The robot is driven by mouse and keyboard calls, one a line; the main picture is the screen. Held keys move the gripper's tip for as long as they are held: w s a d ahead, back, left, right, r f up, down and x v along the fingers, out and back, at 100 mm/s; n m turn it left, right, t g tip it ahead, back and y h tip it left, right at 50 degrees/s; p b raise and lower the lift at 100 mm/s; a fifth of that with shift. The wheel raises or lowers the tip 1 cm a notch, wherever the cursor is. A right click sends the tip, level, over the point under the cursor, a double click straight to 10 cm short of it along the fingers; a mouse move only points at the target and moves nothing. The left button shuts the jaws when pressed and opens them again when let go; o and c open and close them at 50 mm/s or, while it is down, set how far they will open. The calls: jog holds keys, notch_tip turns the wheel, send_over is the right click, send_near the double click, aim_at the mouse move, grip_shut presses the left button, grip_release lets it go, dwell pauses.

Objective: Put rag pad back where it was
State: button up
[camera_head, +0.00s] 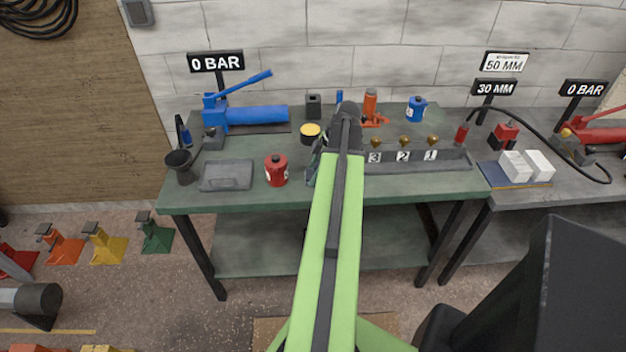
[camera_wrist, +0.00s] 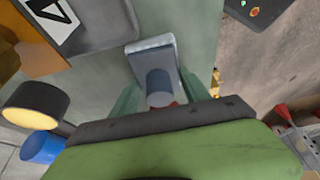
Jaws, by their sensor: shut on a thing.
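My gripper (camera_wrist: 160,88) is over the front middle of the green bench, largely hidden by my arm in the head view. In the wrist view its green fingers stand either side of a grey piece (camera_wrist: 150,52) with a pale edge and a round grey part, and it is shut on this piece. A bit of red shows at its base. I cannot tell whether this piece is the rag pad or whether it touches the bench. A flat blue pad (camera_head: 494,176) lies on the right bench, partly under white blocks (camera_head: 525,166).
Left of my gripper are a red can (camera_head: 276,170), a flat grey tray (camera_head: 227,176) and a dark funnel cup (camera_head: 180,166). A yellow-topped tin (camera_head: 310,133) stands behind. A numbered rack (camera_head: 420,181) lies right. Bare bench (camera_head: 240,203) shows along the front left edge.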

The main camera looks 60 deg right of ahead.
jog(key=o, duration=0.7)
jog(key=shift+f, duration=0.1)
jog(key=o, duration=0.5)
jog(key=shift+r, duration=0.4)
jog(key=p+v, duration=1.1)
jog(key=shift+r, duration=0.3)
jog(key=shift+s, duration=0.15)
